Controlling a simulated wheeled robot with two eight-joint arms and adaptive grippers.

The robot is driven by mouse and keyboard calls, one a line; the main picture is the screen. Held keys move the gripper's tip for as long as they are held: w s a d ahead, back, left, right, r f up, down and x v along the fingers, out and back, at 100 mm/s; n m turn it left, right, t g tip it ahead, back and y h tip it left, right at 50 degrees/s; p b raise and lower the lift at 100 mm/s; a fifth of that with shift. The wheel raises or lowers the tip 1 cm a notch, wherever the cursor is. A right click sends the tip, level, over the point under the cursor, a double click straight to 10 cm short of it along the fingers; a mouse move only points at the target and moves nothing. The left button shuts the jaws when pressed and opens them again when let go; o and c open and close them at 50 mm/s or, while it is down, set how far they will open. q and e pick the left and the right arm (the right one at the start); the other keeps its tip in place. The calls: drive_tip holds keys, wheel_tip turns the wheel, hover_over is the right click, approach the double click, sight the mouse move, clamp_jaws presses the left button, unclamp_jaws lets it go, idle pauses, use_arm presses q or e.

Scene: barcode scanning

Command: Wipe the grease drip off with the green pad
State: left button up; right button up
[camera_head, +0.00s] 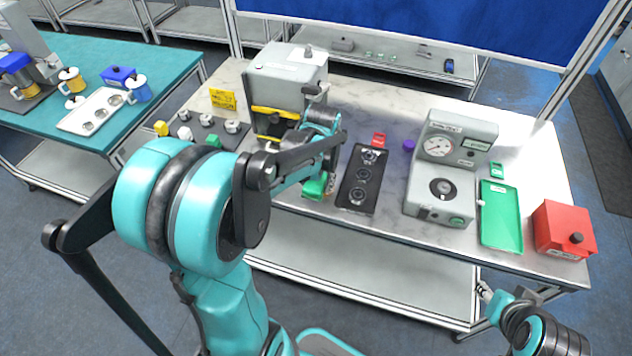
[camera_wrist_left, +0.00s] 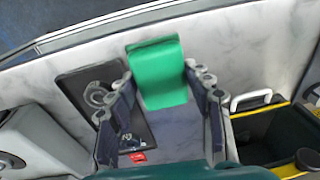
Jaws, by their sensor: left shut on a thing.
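My left gripper (camera_head: 322,168) is over the front part of the marble-topped bench, left of the black tray. It is shut on the green pad (camera_head: 314,188), which shows below the fingers. In the left wrist view the pad (camera_wrist_left: 160,72) sticks out beyond the two dark fingers (camera_wrist_left: 163,112). A small brownish mark (camera_head: 331,188) shows beside the pad in the head view; I cannot tell whether it is the grease drip. The pad and gripper cover part of the bench there.
The black tray (camera_head: 353,199) with round parts lies just right of the gripper. A grey machine (camera_head: 283,75) with a yellow-edged opening stands behind it. A gauge unit (camera_head: 436,199), green tray (camera_head: 500,232) and red box (camera_head: 562,222) stand farther right.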

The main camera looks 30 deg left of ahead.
use_arm(q)
wheel_tip(320, 180, up, 3)
drive_tip(key=shift+r+p, duration=0.1)
drive_tip(key=shift+p, duration=1.1)
